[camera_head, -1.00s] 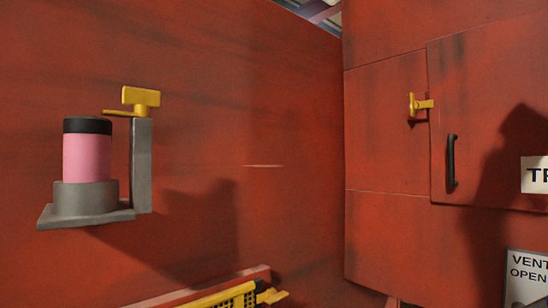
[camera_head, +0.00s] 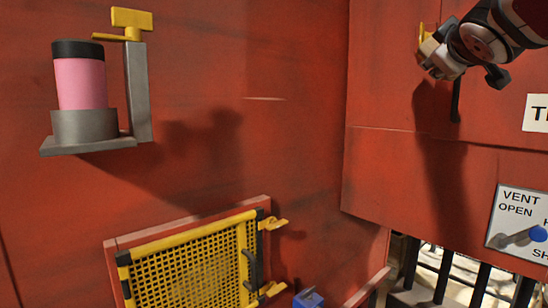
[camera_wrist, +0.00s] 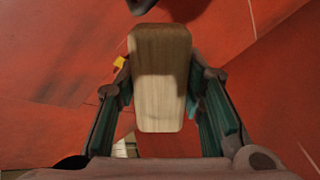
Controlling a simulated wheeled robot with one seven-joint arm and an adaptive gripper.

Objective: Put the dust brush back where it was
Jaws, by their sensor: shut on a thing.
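The dust brush (camera_wrist: 160,95) shows in the wrist view as a pale wooden block with rounded corners. My gripper (camera_wrist: 160,75) is shut on it, with a green-padded finger on each side. Its bristles cannot be made out. In the head view my gripper (camera_head: 436,58) is at the upper right, in front of the red cabinet door and close to its yellow latch. A pale part shows at its tip there, too small to tell clearly.
A pink canister (camera_head: 80,82) with a black lid stands in a grey wall bracket (camera_head: 85,127). A yellow mesh panel (camera_head: 190,265) is on the left wall below. The cabinet's black handle (camera_head: 456,104) and a vent sign (camera_head: 518,225) are near my arm. A blue block (camera_head: 308,299) is at the bottom.

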